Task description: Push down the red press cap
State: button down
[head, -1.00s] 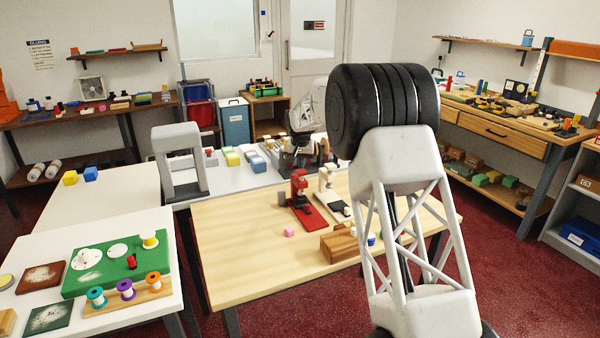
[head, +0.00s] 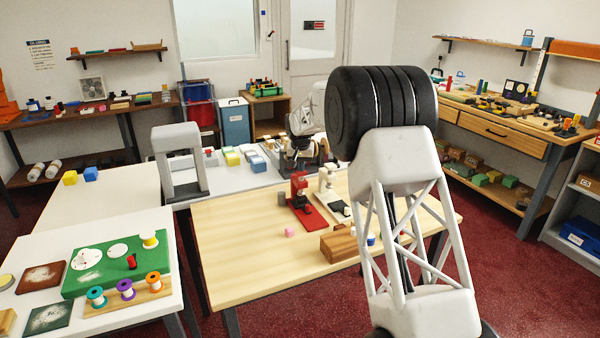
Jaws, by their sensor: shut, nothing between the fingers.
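The red press (head: 300,192) stands on a red base plate on the wooden table, its red cap at the top. My gripper (head: 299,164) is small and dark in the head view, beyond my large black arm joint. It appears shut and empty, just over or behind the top of the red press. Its fingertips are hard to make out against the clutter, and I cannot tell whether they touch the cap.
The left part of the wooden table (head: 232,250) is clear. A grey arch (head: 177,140) stands at the back left.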

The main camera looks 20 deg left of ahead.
jog(key=shift+f, duration=0.75)
dwell(0.5)
jog(key=shift+r, duration=0.15)
jog(key=shift+w+a+v, duration=0.1)
jog(key=shift+w+v, duration=0.15)
jog(key=shift+v, duration=1.05)
jog(key=shift+w+a+v, duration=0.1)
jog(key=shift+w+v, duration=0.2)
jog(key=shift+v, duration=1)
jog(key=shift+w+v, duration=0.25)
jog(key=shift+v, duration=1.05)
jog(key=shift+r, duration=0.2)
